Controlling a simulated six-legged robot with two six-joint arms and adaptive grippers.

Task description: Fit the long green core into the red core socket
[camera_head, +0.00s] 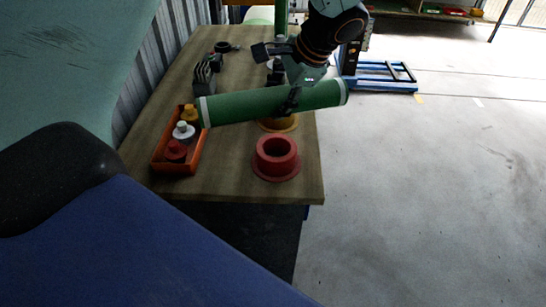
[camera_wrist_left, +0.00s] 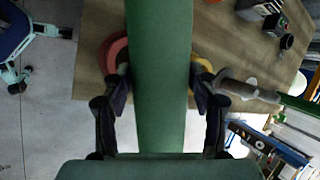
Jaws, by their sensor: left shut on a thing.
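The long green core (camera_head: 245,106) is held nearly level above the bench, its right end slightly higher and past the bench edge. My left gripper (camera_head: 291,98) is shut on it, right of its middle. In the left wrist view the green core (camera_wrist_left: 160,75) runs between the two fingers of my left gripper (camera_wrist_left: 160,100). The red core socket (camera_head: 277,157) stands on the bench near its front right corner, below and apart from the core, its opening facing up. In the left wrist view a part of the red socket (camera_wrist_left: 116,52) shows behind the core. My right gripper is not seen.
A yellow socket (camera_head: 279,125) stands behind the red one, partly hidden by the core. An orange tray (camera_head: 157,160) with yellow, white and red plugs sits at the left of the wooden bench (camera_head: 225,184). Dark tools (camera_head: 204,78) lie farther back. Open floor is at right.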

